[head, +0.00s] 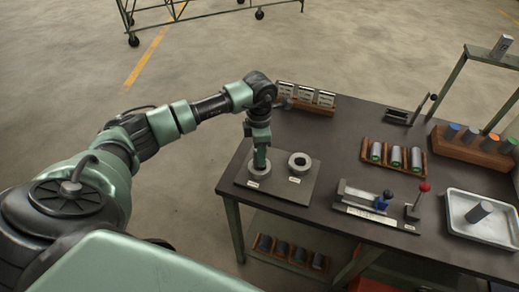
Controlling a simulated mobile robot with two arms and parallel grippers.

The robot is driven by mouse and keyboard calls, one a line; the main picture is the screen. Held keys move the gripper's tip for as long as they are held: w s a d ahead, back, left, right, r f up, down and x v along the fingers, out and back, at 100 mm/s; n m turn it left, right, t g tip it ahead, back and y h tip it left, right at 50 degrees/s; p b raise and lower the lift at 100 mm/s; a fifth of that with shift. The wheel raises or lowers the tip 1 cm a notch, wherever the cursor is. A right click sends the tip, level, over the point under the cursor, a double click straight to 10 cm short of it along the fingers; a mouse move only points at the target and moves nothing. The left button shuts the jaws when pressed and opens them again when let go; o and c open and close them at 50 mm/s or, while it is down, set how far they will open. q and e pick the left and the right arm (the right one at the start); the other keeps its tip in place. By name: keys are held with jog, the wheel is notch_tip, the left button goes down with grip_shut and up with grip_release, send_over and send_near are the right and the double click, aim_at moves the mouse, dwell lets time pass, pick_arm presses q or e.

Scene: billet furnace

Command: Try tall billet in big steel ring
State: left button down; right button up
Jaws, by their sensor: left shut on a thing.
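My left gripper (261,160) points straight down over the left steel ring (252,173) on a grey plate (275,192). It is shut on the tall billet, which the fingers almost wholly hide. The fingertips are at the ring's opening; I cannot tell how deep the billet stands in it. This left ring looks like the larger of the two. A second steel ring (308,163) stands empty to its right on the same plate. Both have small white labels that I cannot read. My right gripper is not in view.
A wooden rack (422,170) holds three billets at mid table. A white tray (460,226) holds one lying billet (480,211). Cards (306,97) stand at the back left.

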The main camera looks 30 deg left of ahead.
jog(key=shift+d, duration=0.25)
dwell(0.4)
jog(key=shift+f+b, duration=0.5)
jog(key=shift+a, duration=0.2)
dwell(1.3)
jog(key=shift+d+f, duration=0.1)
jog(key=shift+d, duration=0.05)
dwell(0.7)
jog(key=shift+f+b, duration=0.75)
jog(key=shift+b, duration=0.1)
dwell(3.7)
